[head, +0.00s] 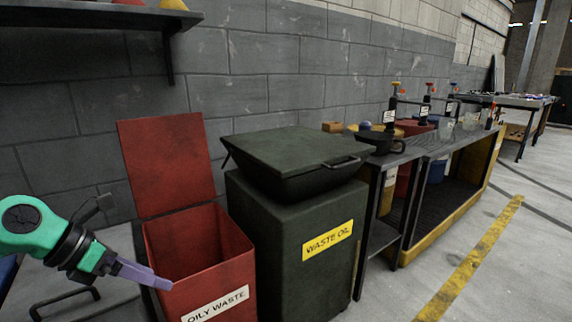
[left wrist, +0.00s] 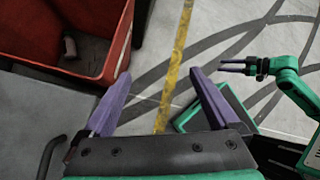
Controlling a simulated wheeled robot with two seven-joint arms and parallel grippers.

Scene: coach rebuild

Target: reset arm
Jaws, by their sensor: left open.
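My left gripper (head: 145,274) is at the left of the head view, with its purple fingers at the front left side of the red oily waste bin (head: 202,250). In the left wrist view its two fingers (left wrist: 160,78) are spread apart with only floor between them, so it is open and empty. My right arm shows at the right of that view, its gripper (left wrist: 233,66) held out above the floor. Its purple fingers are too small there to tell open from shut. It is not in the head view.
The red bin's lid (head: 167,165) stands open. A small pale object (left wrist: 69,46) lies inside. The dark waste oil bin (head: 290,250) stands right beside it. Farther right is a workbench (head: 440,145) with bottles. Clear floor with a yellow line (head: 470,262) lies in front.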

